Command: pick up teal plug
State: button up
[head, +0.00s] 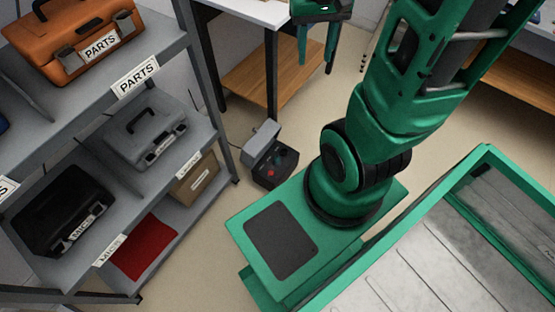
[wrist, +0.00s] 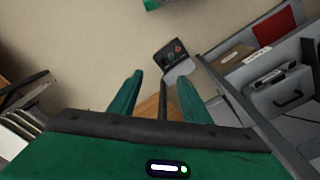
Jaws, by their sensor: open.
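I cannot make out a teal plug in either view. My gripper (head: 316,62) is at the top of the head view, in front of the white-topped table (head: 252,10). Its two green fingers point down and stand apart, with nothing visible between them. In the wrist view my gripper (wrist: 160,80) also shows spread, empty fingers. Beyond the fingertips there is a dark box with red buttons (wrist: 172,54) on the floor.
A grey shelf rack (head: 205,128) stands at left with an orange case (head: 75,35), a grey case (head: 140,130), a black case (head: 60,208), a cardboard box (head: 195,180) and a red item (head: 145,246). Beige floor (head: 225,225) is clear between rack and base.

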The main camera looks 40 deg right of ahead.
jog(key=w+d+f, duration=0.2)
jog(key=w+f, duration=0.5)
jog(key=n+t, duration=0.1)
jog(key=n, duration=0.4)
send_over(277, 157)
jog(key=f, duration=3.7)
jog(key=s+f, duration=0.1)
jog(key=f, duration=1.7)
jog(key=shift+a+f, duration=0.2)
jog(key=shift+a, duration=0.05)
jog(key=f, duration=0.3)
jog(key=w+f, duration=0.1)
jog(key=f, duration=0.6)
jog(key=shift+w+d+f, duration=0.15)
jog(key=shift+d+f, duration=0.05)
jog(key=shift+d, duration=0.05)
grip_shut()
